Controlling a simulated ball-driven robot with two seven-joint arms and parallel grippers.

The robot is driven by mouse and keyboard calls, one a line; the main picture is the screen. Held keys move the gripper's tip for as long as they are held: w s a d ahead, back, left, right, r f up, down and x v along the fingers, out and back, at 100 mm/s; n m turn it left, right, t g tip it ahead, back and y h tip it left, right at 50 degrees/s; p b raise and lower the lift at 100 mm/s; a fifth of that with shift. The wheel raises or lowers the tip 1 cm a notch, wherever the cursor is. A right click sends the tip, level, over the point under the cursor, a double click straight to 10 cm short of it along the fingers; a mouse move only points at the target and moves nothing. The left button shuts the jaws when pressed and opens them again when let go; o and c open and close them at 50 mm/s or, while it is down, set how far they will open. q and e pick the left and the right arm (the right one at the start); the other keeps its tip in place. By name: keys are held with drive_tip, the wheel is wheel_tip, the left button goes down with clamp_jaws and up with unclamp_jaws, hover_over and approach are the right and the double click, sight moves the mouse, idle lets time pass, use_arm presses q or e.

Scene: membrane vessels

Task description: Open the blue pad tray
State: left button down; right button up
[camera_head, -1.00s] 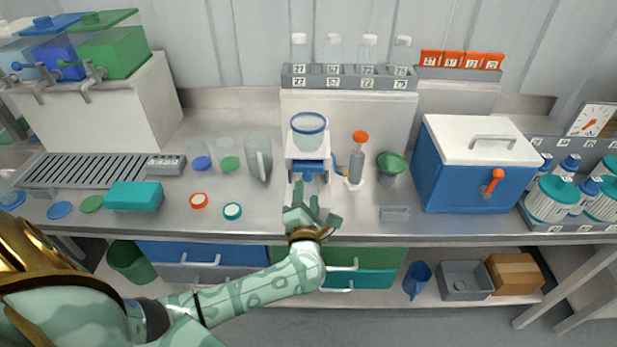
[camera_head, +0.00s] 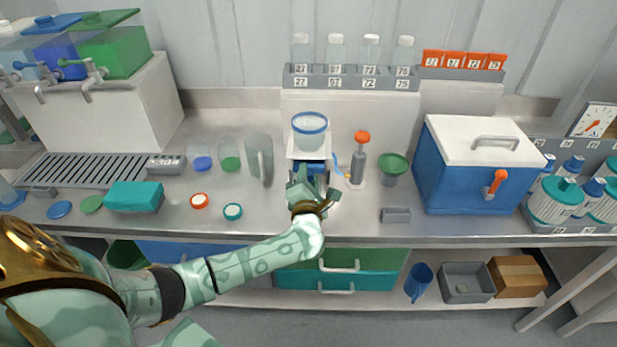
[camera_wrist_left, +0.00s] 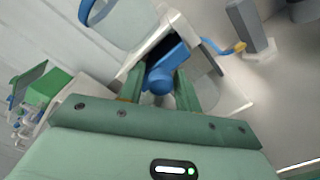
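The blue pad tray (camera_head: 309,169) sits in the lower part of the white stand (camera_head: 292,154), which has a clear vessel with a blue rim (camera_head: 310,131) on top. In the left wrist view the tray (camera_wrist_left: 178,55) shows as a blue front with a round blue knob (camera_wrist_left: 160,81). My left gripper (camera_head: 308,178) is at the front of the stand. In the wrist view its two green fingers (camera_wrist_left: 161,88) stand apart, one on each side of the knob; firm contact cannot be made out. My right gripper is not in view.
A grey pump bottle with an orange top (camera_head: 358,162) and a green funnel (camera_head: 393,166) stand close to the right of the stand. Clear beakers (camera_head: 259,158) stand to the left. A teal box (camera_head: 134,196) lies further left.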

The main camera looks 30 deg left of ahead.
use_arm(q)
drive_tip(key=p+v, duration=0.3)
drive_tip(key=v, duration=0.6)
drive_tip(key=shift+p, duration=0.3)
drive_tip(key=shift+s, duration=0.1)
drive_tip(key=c, duration=1.2)
unclamp_jaws()
drive_tip(key=shift+o, duration=0.2)
drive_tip(key=v, duration=1.6)
drive_tip(key=shift+s, duration=0.15)
